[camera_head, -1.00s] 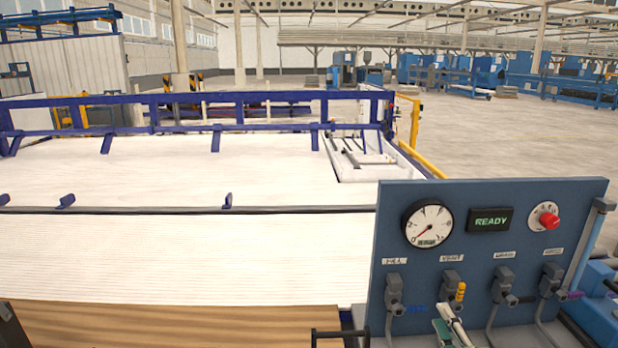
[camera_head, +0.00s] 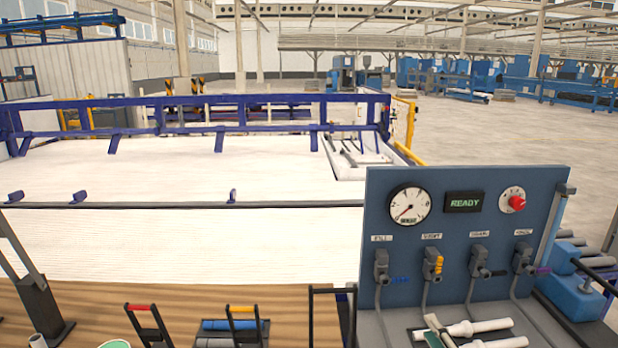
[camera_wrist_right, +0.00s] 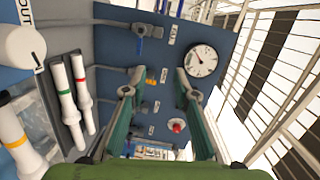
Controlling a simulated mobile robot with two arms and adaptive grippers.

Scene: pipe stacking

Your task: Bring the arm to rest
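I do not make out my left gripper in either view.
The display (camera_head: 464,202) reads READY. A wooden bench (camera_head: 180,300) carries red- and yellow-topped racks. A blue tank (camera_head: 575,297) stands right of the panel.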

